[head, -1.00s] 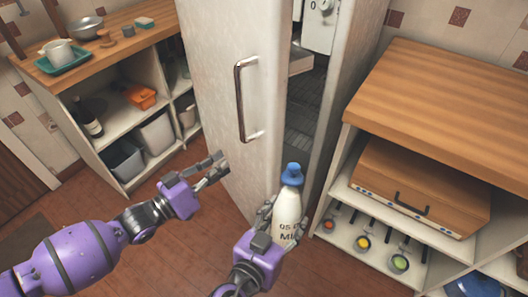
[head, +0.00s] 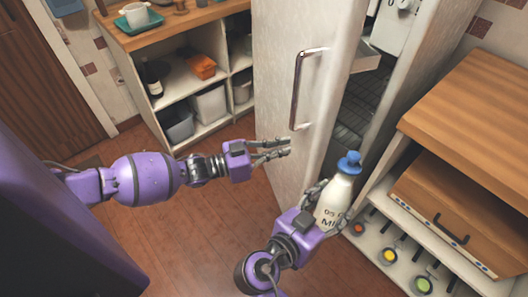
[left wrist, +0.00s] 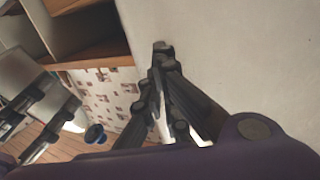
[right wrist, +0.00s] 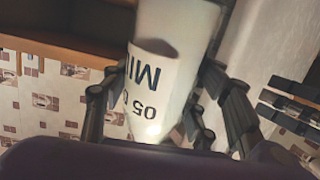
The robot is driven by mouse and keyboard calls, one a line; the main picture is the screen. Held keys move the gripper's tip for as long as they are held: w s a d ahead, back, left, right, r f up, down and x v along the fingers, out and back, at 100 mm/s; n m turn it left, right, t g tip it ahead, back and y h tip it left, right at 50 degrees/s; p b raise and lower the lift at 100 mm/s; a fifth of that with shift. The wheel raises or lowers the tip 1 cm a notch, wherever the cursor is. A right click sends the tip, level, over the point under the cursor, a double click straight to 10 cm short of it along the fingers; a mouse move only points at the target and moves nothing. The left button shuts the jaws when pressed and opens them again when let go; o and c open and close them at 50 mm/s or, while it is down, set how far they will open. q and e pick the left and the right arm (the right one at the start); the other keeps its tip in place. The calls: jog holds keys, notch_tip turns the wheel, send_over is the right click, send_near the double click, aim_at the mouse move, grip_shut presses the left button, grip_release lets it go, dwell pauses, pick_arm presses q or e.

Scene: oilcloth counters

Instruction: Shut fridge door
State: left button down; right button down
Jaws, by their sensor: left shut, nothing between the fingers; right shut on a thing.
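The white fridge door (head: 270,70) stands ajar in the head view, with a dark gap along its right edge opening into the fridge interior (head: 362,105). Its metal handle (head: 297,90) is upright on the outer face. My left gripper (head: 289,149) is shut and empty, in front of the door's outer face just below the handle. In the left wrist view its fingertips (left wrist: 163,48) lie against the pale door (left wrist: 235,50) in the picture; I cannot tell whether they touch. My right gripper (head: 328,207) is shut on a milk bottle (head: 335,200) with a blue cap, near the door's free edge.
An open shelf unit (head: 165,115) with a bottle and bins stands left of the fridge. The brown floor (head: 200,240) between is clear.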

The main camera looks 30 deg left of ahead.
aim_at(307, 143)
pick_arm(q)
jog(key=shift+x, duration=2.15)
pick_arm(e)
jog(key=shift+w+r, duration=0.1)
jog(key=shift+r, duration=0.4)
